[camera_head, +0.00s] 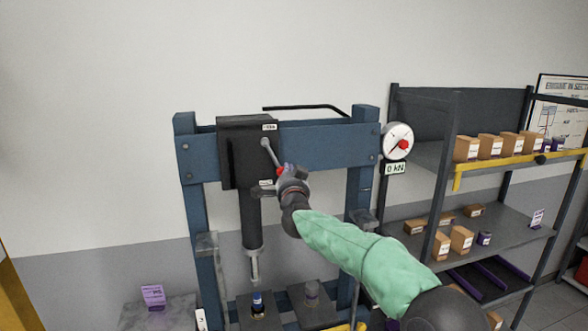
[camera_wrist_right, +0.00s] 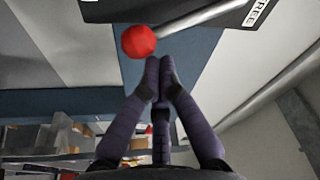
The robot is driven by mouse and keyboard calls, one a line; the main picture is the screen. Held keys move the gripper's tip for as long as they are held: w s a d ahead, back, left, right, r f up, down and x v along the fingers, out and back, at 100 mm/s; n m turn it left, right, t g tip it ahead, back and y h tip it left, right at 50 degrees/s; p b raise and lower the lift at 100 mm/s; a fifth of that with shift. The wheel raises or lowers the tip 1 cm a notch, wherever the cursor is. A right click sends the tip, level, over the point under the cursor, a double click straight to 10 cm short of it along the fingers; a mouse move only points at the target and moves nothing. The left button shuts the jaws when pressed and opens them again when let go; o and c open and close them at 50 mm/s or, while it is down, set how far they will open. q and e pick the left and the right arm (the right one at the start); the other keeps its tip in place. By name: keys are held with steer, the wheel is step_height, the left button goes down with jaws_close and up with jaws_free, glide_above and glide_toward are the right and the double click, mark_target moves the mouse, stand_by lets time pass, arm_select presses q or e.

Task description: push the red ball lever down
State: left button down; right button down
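The red ball (camera_head: 281,171) sits at the lower end of a thin grey lever (camera_head: 268,150) on the black box (camera_head: 240,150) of a blue press. The lever slants down to the right. In the right wrist view the ball (camera_wrist_right: 138,41) is just beyond and slightly left of my fingertips (camera_wrist_right: 159,60). The fingertips are together with nothing between them. In the head view my right gripper (camera_head: 287,172) overlaps the ball and partly hides it. I cannot tell whether they touch. My left gripper is not in view.
The blue press frame (camera_head: 325,139) stands around the dark ram (camera_head: 250,215). A gauge (camera_head: 398,142) with a 0 kN label is at its right. A shelf rack (camera_head: 446,150) with several boxes stands further right. Small parts sit on plates below the ram.

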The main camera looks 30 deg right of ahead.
mark_target(279, 172)
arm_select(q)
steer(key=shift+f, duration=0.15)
arm_select(e)
steer(key=shift+w+a+f+m+g, duration=0.2)
steer(key=shift+a+m, duration=0.3)
steer(key=shift+m, duration=0.35)
steer(key=shift+w+a+f+m+g, duration=0.15)
steer(key=shift+a+f+m, duration=0.2)
steer(key=shift+a+m, duration=0.35)
steer(key=shift+w+a+f+m+g, duration=0.15)
steer(key=shift+a+f+m, duration=0.15)
steer(key=shift+m, duration=0.65)
steer(key=shift+s+a, duration=0.1)
steer(key=shift+r, duration=0.1)
